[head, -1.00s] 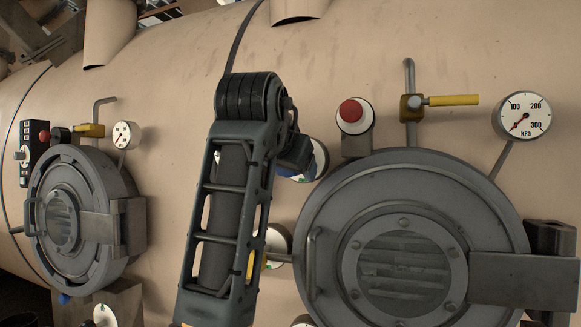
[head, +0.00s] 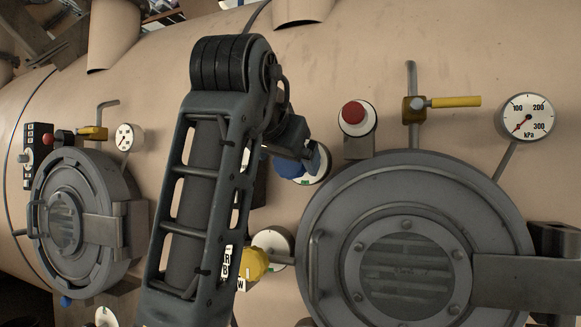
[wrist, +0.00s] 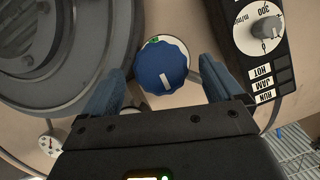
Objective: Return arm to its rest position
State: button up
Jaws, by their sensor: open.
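My arm rises across the middle of the head view and bends at its upper joint. My gripper (wrist: 160,88) shows in the wrist view with its two blue-grey fingers apart and nothing between them in its grasp. A blue knob (wrist: 162,66) with a white pointer mark on a pale round plate lies ahead, between the fingers in the picture; I cannot tell the gap to it. In the head view the blue knob (head: 289,168) shows beside my wrist, with its plate partly covered. The fingertips are not clear there.
A large round door (head: 415,180) with a window stands right of my arm, and a smaller door (head: 75,215) at left. A red button (head: 353,112), yellow-handled valve (head: 455,102), pressure gauge (head: 526,118) and yellow knob (head: 254,263) are on the tan vessel.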

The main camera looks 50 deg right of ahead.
jog(key=shift+v, duration=1)
jog(key=shift+a, duration=0.1)
